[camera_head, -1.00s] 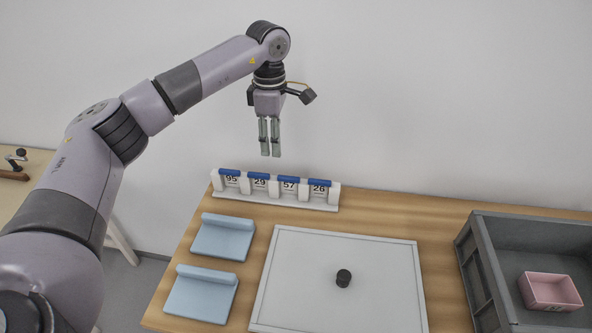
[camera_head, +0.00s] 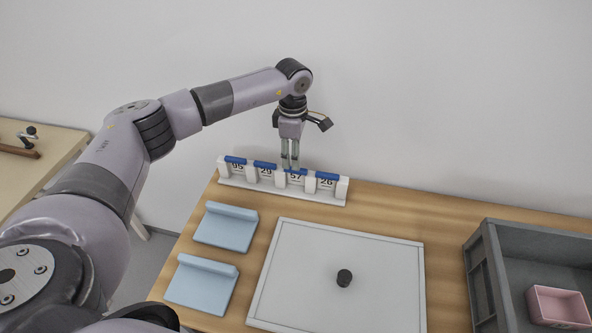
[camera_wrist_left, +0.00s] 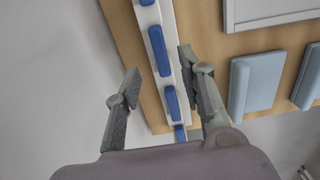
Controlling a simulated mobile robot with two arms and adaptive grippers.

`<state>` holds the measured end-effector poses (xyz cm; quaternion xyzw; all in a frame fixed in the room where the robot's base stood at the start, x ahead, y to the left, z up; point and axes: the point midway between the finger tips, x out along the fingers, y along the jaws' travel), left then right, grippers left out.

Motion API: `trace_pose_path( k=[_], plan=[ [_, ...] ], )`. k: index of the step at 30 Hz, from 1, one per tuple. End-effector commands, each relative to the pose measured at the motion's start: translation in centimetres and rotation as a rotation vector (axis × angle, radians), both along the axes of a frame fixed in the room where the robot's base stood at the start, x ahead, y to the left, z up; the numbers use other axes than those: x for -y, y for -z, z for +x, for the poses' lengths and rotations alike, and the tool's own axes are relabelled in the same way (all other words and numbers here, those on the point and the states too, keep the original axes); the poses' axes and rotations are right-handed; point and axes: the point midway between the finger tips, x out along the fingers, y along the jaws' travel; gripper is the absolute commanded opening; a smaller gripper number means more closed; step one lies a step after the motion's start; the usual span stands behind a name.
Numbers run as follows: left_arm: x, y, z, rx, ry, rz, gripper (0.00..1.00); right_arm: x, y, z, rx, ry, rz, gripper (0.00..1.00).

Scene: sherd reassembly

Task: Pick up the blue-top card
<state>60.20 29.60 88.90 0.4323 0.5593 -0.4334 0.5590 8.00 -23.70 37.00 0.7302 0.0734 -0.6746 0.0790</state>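A white rack (camera_head: 232,182) on the table holds several upright cards with blue tops, numbered 95 (camera_head: 236,160), 29 (camera_head: 265,166), 57 (camera_head: 297,181) and 26 (camera_head: 327,176). My left gripper (camera_head: 290,166) points down just over the 57 card and partly hides its blue top. In the left wrist view the gripper (camera_wrist_left: 160,62) is open and empty, with its fingers on either side of the row. One blue top (camera_wrist_left: 159,50) shows between the fingertips. I cannot tell whether a finger touches it. My right gripper is not in view.
Two light-blue rests (camera_head: 226,227) lie in front of the rack. A pale board (camera_head: 300,280) with a dark knob (camera_head: 344,278) lies to their right. A grey crate (camera_head: 484,270) with a pink box (camera_head: 558,306) stands at right. The wall is close behind the rack.

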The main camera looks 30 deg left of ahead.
Motion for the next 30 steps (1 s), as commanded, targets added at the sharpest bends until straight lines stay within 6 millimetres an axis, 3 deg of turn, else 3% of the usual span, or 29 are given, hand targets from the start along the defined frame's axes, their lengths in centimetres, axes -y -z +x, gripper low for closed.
trace_pose_path(
  k=[5,15,22,30],
  plan=[
    [0.0,1.1,-0.1,-0.001,0.000,0.001,0.37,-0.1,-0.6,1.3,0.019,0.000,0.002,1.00],
    [0.2,5.4,-0.1,-0.001,0.000,0.002,0.37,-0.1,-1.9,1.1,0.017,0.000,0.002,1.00],
    [0.2,5.6,-0.1,0.000,0.000,0.001,0.37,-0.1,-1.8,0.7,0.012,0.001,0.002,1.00],
    [0.2,5.6,-0.1,0.000,0.000,0.001,0.19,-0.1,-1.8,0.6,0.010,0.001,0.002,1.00]
  ],
)
